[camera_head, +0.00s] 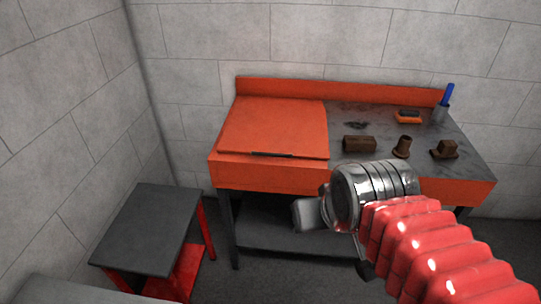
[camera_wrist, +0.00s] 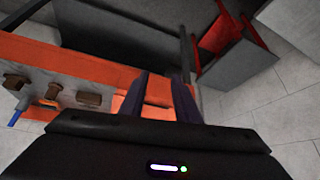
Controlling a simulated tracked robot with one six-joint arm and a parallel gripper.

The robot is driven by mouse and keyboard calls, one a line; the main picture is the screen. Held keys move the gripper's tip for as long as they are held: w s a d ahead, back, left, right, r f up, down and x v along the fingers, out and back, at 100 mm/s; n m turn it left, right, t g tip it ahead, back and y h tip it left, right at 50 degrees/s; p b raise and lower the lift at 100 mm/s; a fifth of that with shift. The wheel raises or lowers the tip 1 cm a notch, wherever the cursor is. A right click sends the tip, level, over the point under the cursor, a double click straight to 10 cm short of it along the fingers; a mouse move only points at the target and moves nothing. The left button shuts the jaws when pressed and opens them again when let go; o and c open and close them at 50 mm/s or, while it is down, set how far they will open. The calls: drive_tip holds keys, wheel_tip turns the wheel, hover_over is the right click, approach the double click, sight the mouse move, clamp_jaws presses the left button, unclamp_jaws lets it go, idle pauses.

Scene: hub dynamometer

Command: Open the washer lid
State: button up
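The washer (camera_head: 262,174) is an orange bench unit against the back wall. Its flat orange lid (camera_head: 275,125) covers the left half and lies closed. A thin dark handle strip (camera_head: 272,155) runs along the lid's front edge. My gripper (camera_head: 308,214) is in front of the washer, low and right of the handle, apart from it in the head view; its fingertips are hard to make out there. In the wrist view, the gripper's two dark fingers (camera_wrist: 162,86) are spread with nothing held between them. Orange washer surface (camera_wrist: 75,65) shows behind them; the handle cannot be made out there.
The grey worktop right of the lid holds several brown parts, including a block (camera_head: 359,144), plus an orange-and-black brush (camera_head: 408,117) and a blue-handled tool in a cup (camera_head: 440,108). A dark-topped red stand (camera_head: 150,228) is at lower left. A lower shelf (camera_head: 275,232) sits beneath the washer.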

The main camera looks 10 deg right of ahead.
drive_tip(key=w+d+f+m+t, duration=0.1)
drive_tip(key=w+f+m+t, duration=0.2)
drive_tip(key=w, duration=0.7)
drive_tip(key=w+d+f+m+t, duration=0.1)
drive_tip(key=w+f+m, duration=0.3)
drive_tip(key=w, duration=0.5)
drive_tip(key=w+a+f+m+t+y, duration=0.1)
drive_tip(key=w+f+m+t, duration=0.5)
drive_tip(key=w+m, duration=0.4)
drive_tip(key=shift+a+f+y, duration=0.15)
drive_tip(key=shift+f+y, duration=0.15)
drive_tip(key=shift+f, duration=0.6)
